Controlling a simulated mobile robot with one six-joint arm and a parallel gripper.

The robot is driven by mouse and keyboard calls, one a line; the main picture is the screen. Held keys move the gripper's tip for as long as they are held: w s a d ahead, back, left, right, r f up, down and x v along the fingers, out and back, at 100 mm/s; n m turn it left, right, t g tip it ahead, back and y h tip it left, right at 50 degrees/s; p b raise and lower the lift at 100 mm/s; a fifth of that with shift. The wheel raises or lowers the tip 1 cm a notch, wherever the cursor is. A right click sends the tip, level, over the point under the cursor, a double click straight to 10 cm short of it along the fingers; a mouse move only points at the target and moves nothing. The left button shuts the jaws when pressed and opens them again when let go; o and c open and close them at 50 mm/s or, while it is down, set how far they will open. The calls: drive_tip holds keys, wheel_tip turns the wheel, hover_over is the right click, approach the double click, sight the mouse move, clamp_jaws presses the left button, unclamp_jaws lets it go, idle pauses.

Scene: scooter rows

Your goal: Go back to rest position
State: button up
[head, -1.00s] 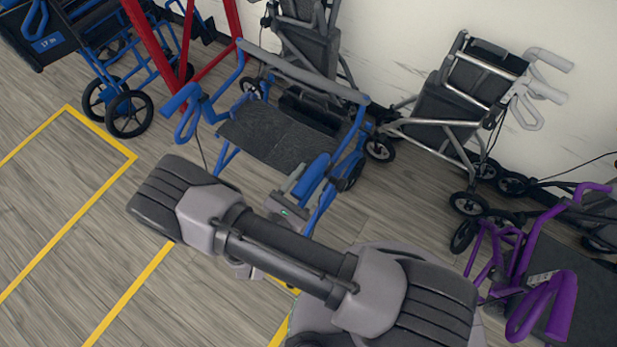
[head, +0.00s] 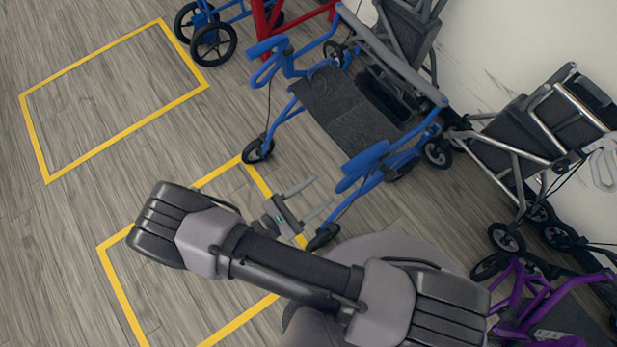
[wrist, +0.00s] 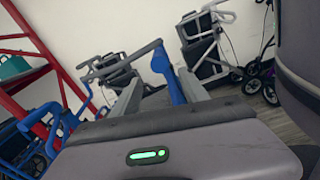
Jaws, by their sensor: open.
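My gripper (head: 322,192) is open and empty, with its two fingers apart beside the near handle of the blue rollator (head: 345,108). In the wrist view the blue handle (wrist: 168,76) shows beyond and between the fingers, and I see no contact. The rollator stands on the floor with its dark seat facing up. My arm is bent across the lower part of the head view.
A grey rollator (head: 540,125) stands by the wall to the right, and a purple one (head: 540,300) is at the lower right. A red frame (head: 290,12) stands at the top. The yellow-outlined floor area (head: 48,180) at left is empty.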

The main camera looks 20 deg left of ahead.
drive_tip(key=shift+v, duration=1.2)
drive_tip(key=w+d+r+m+g+y, duration=0.1)
drive_tip(key=d+r+m+g+y, duration=0.2)
drive_tip(key=r+m, duration=0.7)
drive_tip(key=w+d+r+m+g+y, duration=0.1)
drive_tip(key=d+r+m+y, duration=0.4)
drive_tip(key=r, duration=0.8)
drive_tip(key=d+r+m+g+y, duration=0.4)
drive_tip(key=d+r+m, duration=0.5)
drive_tip(key=r+m, duration=0.3)
drive_tip(key=m, duration=0.3)
drive_tip(key=shift+w+d+r+m+g+y, duration=0.2)
drive_tip(key=shift+w+r+m+g+y, duration=0.1)
drive_tip(key=shift+w+y, duration=0.1)
